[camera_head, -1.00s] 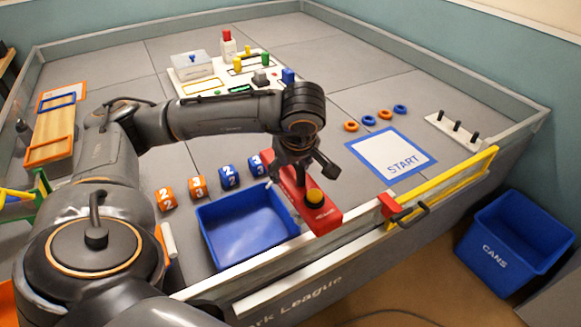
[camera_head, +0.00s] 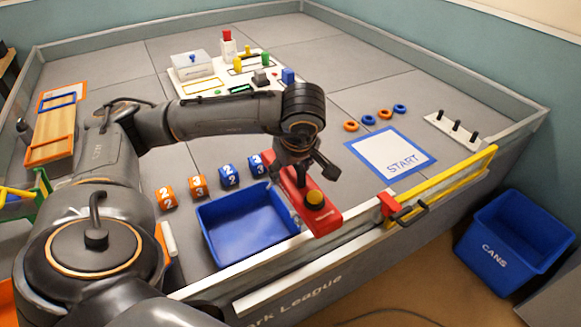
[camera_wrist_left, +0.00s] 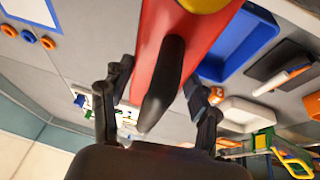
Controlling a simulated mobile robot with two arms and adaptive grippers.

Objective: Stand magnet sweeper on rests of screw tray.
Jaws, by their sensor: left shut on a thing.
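The magnet sweeper (camera_head: 327,217) is a long red bar with a yellow knob (camera_head: 315,199) at its near end. My left gripper (camera_head: 305,174) is above it, its fingers shut on the sweeper's black handle (camera_wrist_left: 166,85), as the left wrist view shows. The sweeper's far part is partly hidden behind the gripper. The blue screw tray (camera_head: 246,240) lies immediately left of the sweeper, inside the front wall, and looks empty. It also shows in the left wrist view (camera_wrist_left: 238,42). I cannot tell whether the sweeper touches the tray or the floor. My right gripper is not in view.
Several numbered cubes (camera_head: 229,176) stand behind the tray. The front wall (camera_head: 262,262) runs close beside the tray and sweeper; a yellow bar (camera_head: 450,187) with a red end lies along it. The START mat (camera_head: 392,153) and rings (camera_head: 368,120) are to the right.

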